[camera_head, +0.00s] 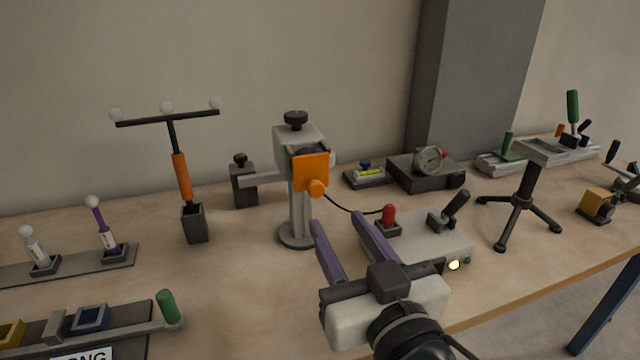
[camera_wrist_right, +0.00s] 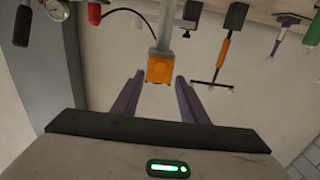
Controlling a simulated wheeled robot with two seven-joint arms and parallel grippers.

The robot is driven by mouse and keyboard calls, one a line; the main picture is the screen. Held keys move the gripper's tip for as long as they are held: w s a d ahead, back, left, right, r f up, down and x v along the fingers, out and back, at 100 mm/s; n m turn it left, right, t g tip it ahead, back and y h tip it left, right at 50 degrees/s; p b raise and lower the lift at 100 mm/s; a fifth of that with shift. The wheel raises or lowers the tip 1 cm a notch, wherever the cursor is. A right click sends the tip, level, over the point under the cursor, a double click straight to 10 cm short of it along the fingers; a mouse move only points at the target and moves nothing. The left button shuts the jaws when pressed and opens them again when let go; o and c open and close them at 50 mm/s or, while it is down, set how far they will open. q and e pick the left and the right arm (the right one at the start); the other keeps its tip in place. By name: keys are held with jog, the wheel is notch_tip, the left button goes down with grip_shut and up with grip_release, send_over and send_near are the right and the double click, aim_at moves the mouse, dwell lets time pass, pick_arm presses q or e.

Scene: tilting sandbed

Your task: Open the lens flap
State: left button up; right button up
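The lens flap is an orange square plate (camera_head: 311,172) with a round orange knob at its lower edge. It hangs over the front of a grey camera head (camera_head: 300,138) on a grey post with a round base. The flap covers the lens side, and the lens itself is hidden. My right gripper (camera_head: 337,222) is open, with purple fingers apart, in front of and below the flap. In the right wrist view the orange flap (camera_wrist_right: 160,69) lies ahead, between and beyond the fingertips (camera_wrist_right: 156,76), not touched. My left gripper is not in view.
A grey box with a red button (camera_head: 389,214) and a lever stands right of the post, joined by a black cable. A small black tripod (camera_head: 521,200) is further right. An orange-handled tool (camera_head: 182,178) with white balls stands left.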

aim_at(318, 193)
jog(key=x, duration=0.9)
jog(key=shift+a, duration=0.1)
grip_shut()
